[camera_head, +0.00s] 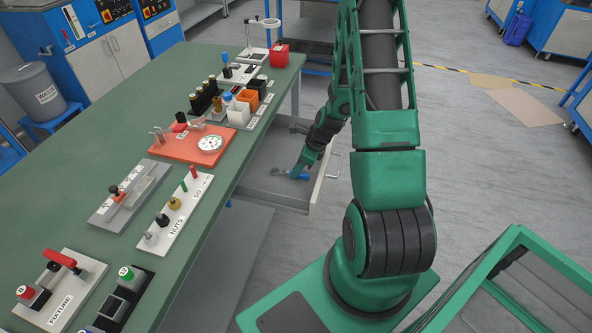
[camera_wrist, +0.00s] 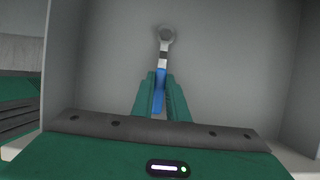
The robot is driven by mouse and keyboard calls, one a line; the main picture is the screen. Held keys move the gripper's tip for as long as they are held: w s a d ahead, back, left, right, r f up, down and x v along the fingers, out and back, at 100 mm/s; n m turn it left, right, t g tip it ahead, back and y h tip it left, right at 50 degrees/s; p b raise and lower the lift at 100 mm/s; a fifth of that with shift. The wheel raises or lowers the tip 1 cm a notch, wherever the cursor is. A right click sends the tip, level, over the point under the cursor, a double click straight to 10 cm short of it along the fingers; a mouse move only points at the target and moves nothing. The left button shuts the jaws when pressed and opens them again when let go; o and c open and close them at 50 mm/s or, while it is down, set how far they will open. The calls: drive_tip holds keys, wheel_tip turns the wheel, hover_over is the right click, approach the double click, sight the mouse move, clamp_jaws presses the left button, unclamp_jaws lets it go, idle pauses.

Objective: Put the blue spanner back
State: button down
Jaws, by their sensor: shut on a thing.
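The blue spanner (camera_wrist: 159,88) has a blue handle and a grey metal ring end. My gripper (camera_wrist: 160,92) is shut on its handle in the wrist view, with the ring end pointing away from the palm. In the head view my gripper (camera_head: 304,171) is down inside an open grey drawer (camera_head: 268,199) at the bench's right side, and the blue handle (camera_head: 300,177) shows beside it. The drawer floor lies under the spanner. I cannot tell whether the spanner touches it.
The green bench (camera_head: 150,258) stands left of the drawer. The drawer walls stand close around my gripper.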

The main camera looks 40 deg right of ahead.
drive_tip(key=c, duration=1.7)
unclamp_jaws()
drive_tip(key=shift+f, duration=0.1)
drive_tip(key=shift+c, duration=0.2)
drive_tip(key=s+r+n+g+h, duration=0.1)
drive_tip(key=s+r+n, duration=0.55)
drive_tip(key=r, duration=0.65)
drive_tip(key=s+r+n+g+h, duration=0.1)
drive_tip(key=s+r+n, duration=0.6)
drive_tip(key=r, duration=0.5)
drive_tip(key=s+a+r+n, duration=0.2)
drive_tip(key=s+r+n, duration=0.2)
drive_tip(key=s, duration=0.3)
drive_tip(key=s+a+r+n+g, duration=0.1)
drive_tip(key=s+r+n, duration=0.2)
drive_tip(key=s, duration=0.4)
drive_tip(key=shift+a+r+n+g+h, duration=0.3)
drive_tip(key=shift+a+r+n, duration=0.05)
drive_tip(key=shift+n, duration=0.4)
